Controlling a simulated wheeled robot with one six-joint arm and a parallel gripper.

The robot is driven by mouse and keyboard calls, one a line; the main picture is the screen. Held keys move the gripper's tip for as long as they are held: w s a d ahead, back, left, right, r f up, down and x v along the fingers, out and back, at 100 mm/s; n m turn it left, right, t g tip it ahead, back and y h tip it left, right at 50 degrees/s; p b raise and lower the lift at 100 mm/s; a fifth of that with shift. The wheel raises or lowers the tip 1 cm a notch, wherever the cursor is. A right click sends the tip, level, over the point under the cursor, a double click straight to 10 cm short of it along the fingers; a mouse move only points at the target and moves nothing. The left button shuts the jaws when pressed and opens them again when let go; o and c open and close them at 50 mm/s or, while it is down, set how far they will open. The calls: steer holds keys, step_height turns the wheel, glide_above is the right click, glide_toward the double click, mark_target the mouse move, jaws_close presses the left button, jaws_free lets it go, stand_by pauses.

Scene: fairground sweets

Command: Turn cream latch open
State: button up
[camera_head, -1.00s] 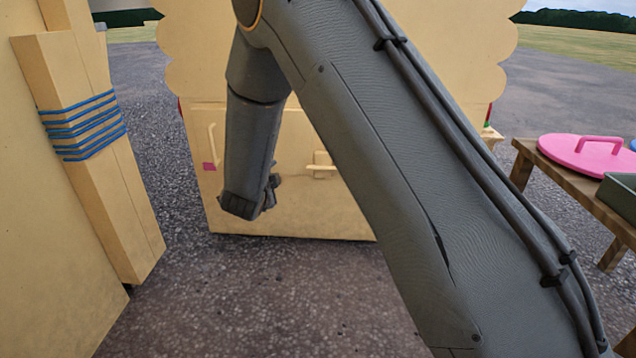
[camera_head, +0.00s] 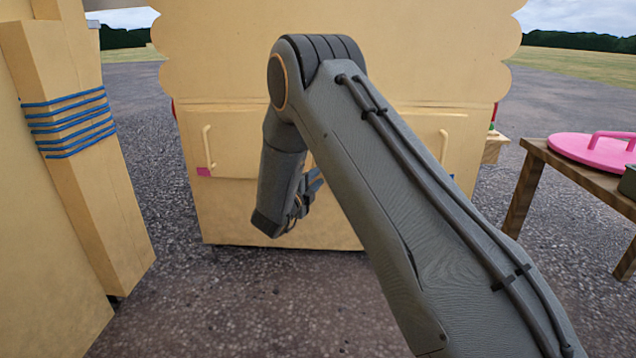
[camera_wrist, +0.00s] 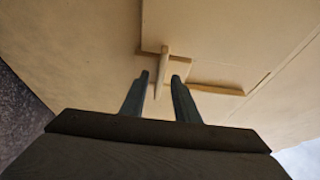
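The cream latch (camera_wrist: 163,60) is a narrow bar on the cream cabinet front in the wrist view. My gripper (camera_wrist: 160,76) is open, with one dark finger on each side of the latch's lower part. Gaps show on both sides, so neither finger seems to touch it; how deep it sits between them I cannot tell. In the head view my gripper (camera_head: 314,186) is beside the cabinet doors, pointing right and partly hidden by my wrist. My arm hides the latch there.
The cream cabinet (camera_head: 225,220) has upright handles, the left one (camera_head: 208,146) above a pink patch. A wooden table (camera_head: 525,190) with a pink lid (camera_head: 590,150) stands right. A cream post with blue bands (camera_head: 70,125) stands left. Gravel ground is clear in front.

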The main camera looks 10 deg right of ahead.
steer(key=shift+w+d, duration=0.3)
steer(key=shift+c, duration=0.4)
jaws_close()
steer(key=shift+n, duration=0.4)
steer(key=shift+s+d+f+n+t+y+p, duration=0.15)
steer(key=shift+n+t+y+p, duration=1.35)
steer(key=shift+n, duration=2.1)
steer(key=shift+w+d+f+n+t+y+p, duration=0.2)
steer(key=shift+n+t+p, duration=0.75)
steer(key=shift+n+p, duration=2.05)
steer(key=shift+s+d+f+n+t+y+p, duration=0.2)
steer(key=shift+n+t+y+p, duration=0.9)
steer(key=shift+n, duration=3.4)
